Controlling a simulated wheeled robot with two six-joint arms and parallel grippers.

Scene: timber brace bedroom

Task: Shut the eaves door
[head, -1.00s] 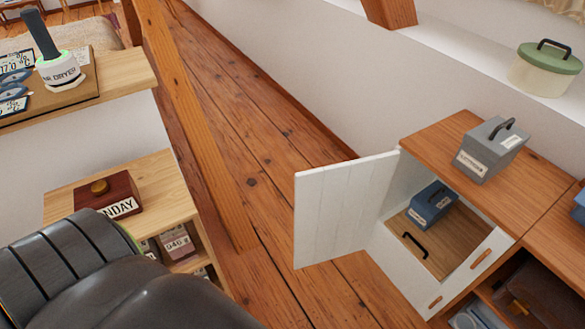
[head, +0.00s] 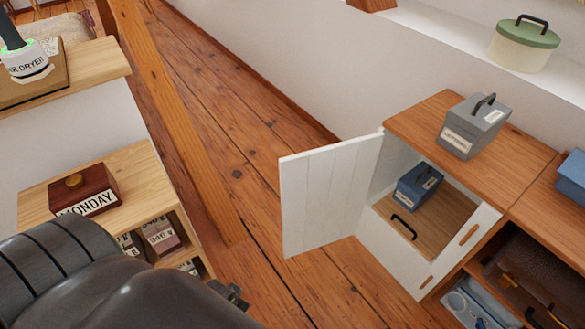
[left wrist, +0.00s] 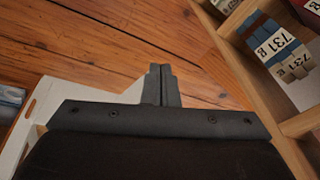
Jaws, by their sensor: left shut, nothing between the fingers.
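The eaves door (head: 330,195) is a white planked panel. It stands wide open, swung out to the left of a low white cabinet (head: 388,262) with a wooden top. Inside the cabinet are a blue labelled box (head: 419,187) and a wooden floor with a black handle (head: 404,227). My left gripper (head: 236,296) shows only in part at the lower middle, left of the door and apart from it. In the left wrist view its fingers (left wrist: 160,72) are together and empty above floorboards. My right gripper is out of view.
A grey labelled box (head: 473,127) stands on the cabinet top. A wooden shelf unit with a dark red MONDAY box (head: 84,190) is at left, beside a slanting timber post (head: 170,115). Bare floorboards (head: 245,160) lie between post and door.

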